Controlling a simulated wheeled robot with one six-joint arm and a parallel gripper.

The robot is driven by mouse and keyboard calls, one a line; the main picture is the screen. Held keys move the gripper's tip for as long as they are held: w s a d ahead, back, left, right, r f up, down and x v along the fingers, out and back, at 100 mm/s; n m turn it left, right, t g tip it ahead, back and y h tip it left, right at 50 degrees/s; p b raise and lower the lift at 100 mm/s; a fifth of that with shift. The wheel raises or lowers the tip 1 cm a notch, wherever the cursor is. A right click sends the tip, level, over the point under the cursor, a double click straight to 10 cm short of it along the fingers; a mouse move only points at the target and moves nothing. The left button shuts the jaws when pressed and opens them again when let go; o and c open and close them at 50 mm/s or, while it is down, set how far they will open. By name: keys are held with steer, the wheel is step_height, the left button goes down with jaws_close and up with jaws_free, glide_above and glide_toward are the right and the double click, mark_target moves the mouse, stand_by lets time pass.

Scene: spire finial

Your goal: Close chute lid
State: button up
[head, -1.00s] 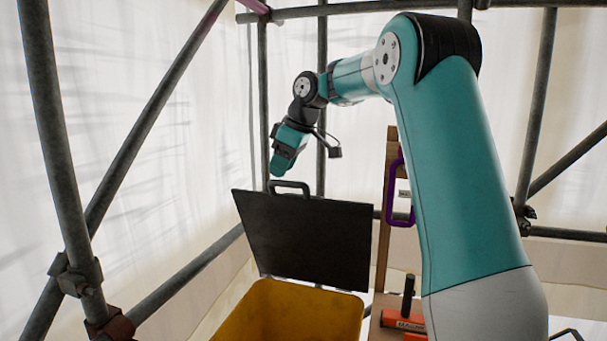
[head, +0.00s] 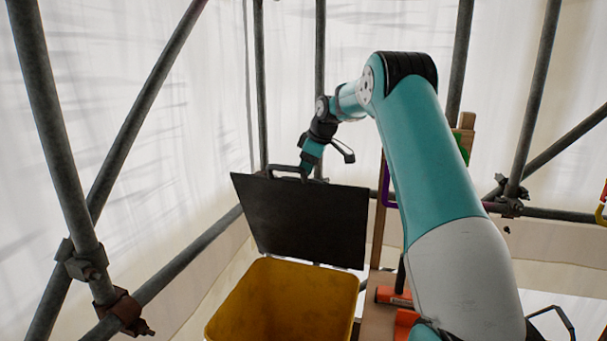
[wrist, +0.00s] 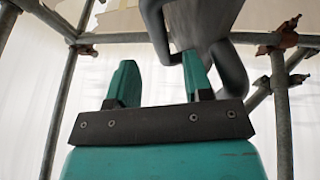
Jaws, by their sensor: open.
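The chute lid (head: 305,222) is a flat black panel standing open, tilted up at the back of the yellow chute (head: 268,305). Its handle (head: 288,168) is a dark loop on the top edge. My gripper (head: 306,172) is at the right end of the handle, its tips partly hidden there. In the wrist view my gripper (wrist: 160,82) is open, with two teal fingers apart. The dark handle (wrist: 232,72) curves close around the right finger, and the lid (wrist: 205,18) shows above it. I cannot tell whether they touch.
Scaffold poles (head: 130,110) stand left, behind and right, with white sheeting beyond. A wooden post (head: 377,225) with a purple loop (head: 387,188) stands right of the lid. Orange-red items (head: 392,297) lie beside the chute. Space left of the lid is fairly free.

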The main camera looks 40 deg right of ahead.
steer(key=shift+p+x, duration=0.5)
steer(key=shift+x, duration=1.75)
steer(key=shift+c, duration=0.4)
jaws_close()
